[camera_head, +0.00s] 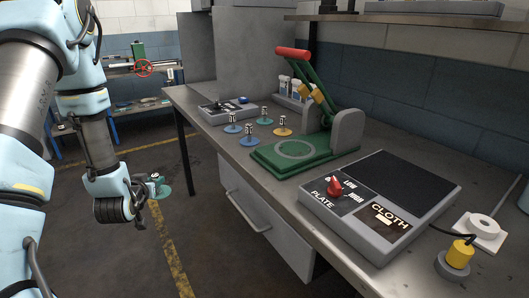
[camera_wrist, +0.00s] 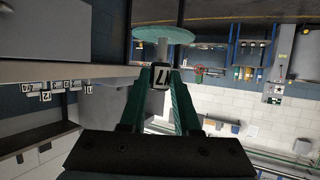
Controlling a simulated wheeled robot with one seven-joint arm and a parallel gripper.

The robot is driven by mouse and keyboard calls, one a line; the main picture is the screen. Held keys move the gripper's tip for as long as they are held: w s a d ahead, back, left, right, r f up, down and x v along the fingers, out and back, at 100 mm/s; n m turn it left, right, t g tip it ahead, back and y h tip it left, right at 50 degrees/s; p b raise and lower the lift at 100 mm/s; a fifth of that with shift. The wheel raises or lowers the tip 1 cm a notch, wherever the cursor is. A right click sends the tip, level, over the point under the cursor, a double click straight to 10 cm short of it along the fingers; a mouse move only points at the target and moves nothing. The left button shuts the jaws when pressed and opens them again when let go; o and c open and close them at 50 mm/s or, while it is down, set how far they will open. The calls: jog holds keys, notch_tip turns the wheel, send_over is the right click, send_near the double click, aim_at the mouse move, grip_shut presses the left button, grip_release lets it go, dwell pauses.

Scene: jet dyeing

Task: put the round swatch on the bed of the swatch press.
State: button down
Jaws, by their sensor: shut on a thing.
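My gripper (camera_head: 153,185) hangs over the floor at the left of the bench. In the wrist view its two green fingers (camera_wrist: 160,80) are shut on the numbered tag block of the round swatch (camera_wrist: 163,33), a pale green disc on a short stem. The swatch also shows small in the head view (camera_head: 163,193). The swatch press (camera_head: 340,135) stands on the bench, well to the right of my gripper. Its red-ended lever is raised. Its green bed (camera_head: 295,149) shows a pale ring and nothing lying on it.
Several tagged swatches, blue, green and yellow (camera_head: 282,131), stand on the bench left of the press. A hot plate (camera_head: 405,187) with a red knob sits in front, to its right.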

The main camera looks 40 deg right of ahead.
jog(key=s+d+r+m+g+h+b, duration=0.25)
jog(key=s+d+r+m+g, duration=0.2)
jog(key=s+d+r, duration=0.5)
jog(key=s+d+r+m+g+h+b, duration=0.1)
jog(key=s+d+r+m+g+h, duration=0.4)
jog(key=s+d, duration=0.65)
jog(key=y+p, duration=0.1)
jog(key=p, duration=0.4)
send_over(292, 150)
jog(key=shift+a+r+t, duration=0.3)
jog(key=shift+r+t, duration=0.05)
jog(key=shift+r, duration=0.1)
notch_tip(292, 150, down, 3)
jog(key=shift+d+f+p, duration=0.1)
jog(key=shift+d+p, duration=0.05)
jog(key=shift+p, duration=0.35)
jog(key=shift+f, duration=0.25)
jog(key=shift+f, duration=0.2)
jog(key=c, duration=0.6)
grip_release()
